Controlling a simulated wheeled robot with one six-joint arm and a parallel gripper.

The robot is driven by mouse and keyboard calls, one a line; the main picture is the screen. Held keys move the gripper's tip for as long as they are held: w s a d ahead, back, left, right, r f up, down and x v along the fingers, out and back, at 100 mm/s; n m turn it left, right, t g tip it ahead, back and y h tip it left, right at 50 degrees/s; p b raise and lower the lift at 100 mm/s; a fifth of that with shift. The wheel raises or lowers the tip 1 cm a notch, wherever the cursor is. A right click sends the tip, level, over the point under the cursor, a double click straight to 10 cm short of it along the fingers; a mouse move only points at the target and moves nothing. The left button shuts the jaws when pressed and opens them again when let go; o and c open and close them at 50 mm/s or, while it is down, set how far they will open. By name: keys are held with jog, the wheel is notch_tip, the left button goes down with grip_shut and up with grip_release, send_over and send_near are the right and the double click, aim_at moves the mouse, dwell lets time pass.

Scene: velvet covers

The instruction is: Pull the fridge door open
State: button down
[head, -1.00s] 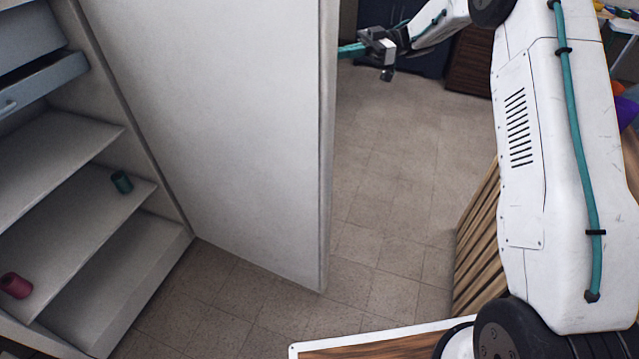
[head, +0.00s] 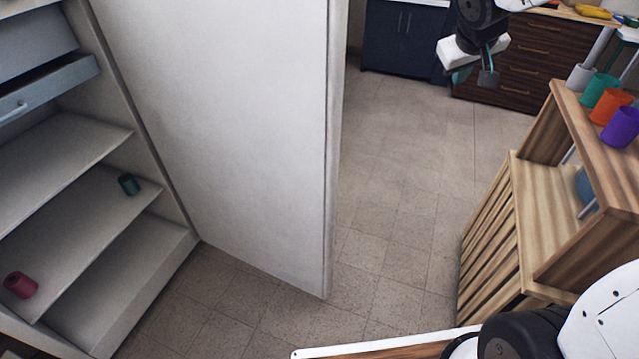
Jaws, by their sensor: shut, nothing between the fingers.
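The fridge door (head: 225,120) is a tall pale panel standing wide open, swung out from the fridge (head: 150,245) at the left. The fridge interior shows shelves and a blue-grey drawer. The door's handle is not visible from here. My gripper (head: 474,77) is at the upper right, clear of the door's free edge and apart from it. It is shut and holds nothing.
A wooden shelf unit (head: 540,240) with teal, orange and purple cups (head: 622,127) stands at the right. Dark blue (head: 402,45) and brown drawer cabinets (head: 540,60) stand at the back. Tiled floor (head: 400,190) lies clear between the door and the shelf unit.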

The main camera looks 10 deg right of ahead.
jog(key=s+a+f+m+g+y, duration=0.1)
jog(key=s+a+g, duration=0.2)
jog(key=s, duration=0.9)
jog(key=s+a+m+g+y, duration=0.1)
jog(key=s+a+g, duration=0.15)
jog(key=s, duration=1.05)
jog(key=n+t+h, duration=0.5)
jog(key=n+t, duration=0.4)
jog(key=n, duration=2.1)
send_near(324, 220)
jog(key=shift+t, duration=0.25)
jog(key=x, duration=0.3)
jog(key=f+x, duration=0.1)
jog(key=x, duration=0.1)
jog(key=shift+s+d+f, duration=0.1)
jog(key=shift+s+d, duration=0.05)
jog(key=shift+w+d, duration=0.25)
jog(key=shift+w, duration=0.25)
